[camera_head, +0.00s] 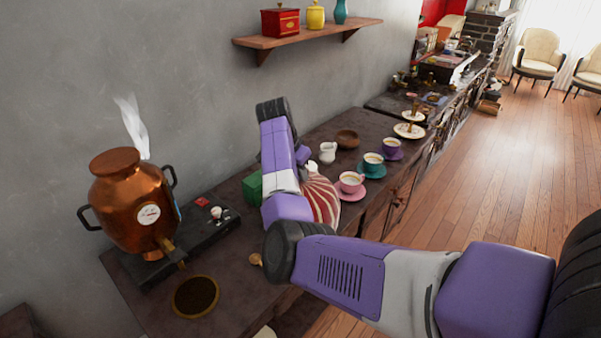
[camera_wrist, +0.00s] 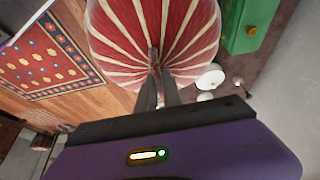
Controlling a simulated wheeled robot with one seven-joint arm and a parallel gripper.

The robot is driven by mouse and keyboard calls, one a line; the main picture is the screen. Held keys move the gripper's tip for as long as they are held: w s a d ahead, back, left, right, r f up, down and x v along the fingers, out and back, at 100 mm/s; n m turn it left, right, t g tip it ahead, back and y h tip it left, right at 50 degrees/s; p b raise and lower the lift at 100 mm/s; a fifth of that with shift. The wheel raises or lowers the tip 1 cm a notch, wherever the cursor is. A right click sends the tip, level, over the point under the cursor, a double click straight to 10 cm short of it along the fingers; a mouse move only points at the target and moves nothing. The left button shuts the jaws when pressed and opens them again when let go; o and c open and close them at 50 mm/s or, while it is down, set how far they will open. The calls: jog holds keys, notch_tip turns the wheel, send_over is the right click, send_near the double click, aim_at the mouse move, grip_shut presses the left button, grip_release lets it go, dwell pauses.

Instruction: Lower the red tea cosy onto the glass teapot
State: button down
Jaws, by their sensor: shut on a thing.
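The red tea cosy, with cream stripes, fills the upper middle of the wrist view (camera_wrist: 125,35). My gripper (camera_wrist: 160,78) is shut on the cosy at the point where its stripes meet. In the head view part of the striped cosy (camera_head: 322,200) shows behind my arm, close to the dark counter, beside the pink cup. I cannot tell whether it hangs above the counter or rests on something. I cannot make out the glass teapot in either view; the cosy or my arm may hide it.
A green box (camera_head: 252,188) stands close left of the cosy. A pink cup (camera_head: 351,182), teal cup (camera_head: 373,162) and white jug (camera_head: 327,152) stand right and behind. A copper urn (camera_head: 135,205) stands left. A wall shelf (camera_head: 310,34) hangs above the counter.

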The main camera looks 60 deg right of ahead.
jog(key=shift+f, duration=0.3)
dwell(0.4)
jog(key=c, duration=0.9)
grip_release()
jog(key=shift+o, duration=0.2)
jog(key=shift+r, duration=0.1)
jog(key=shift+r+p, duration=2.95)
jog(key=shift+r, duration=0.5)
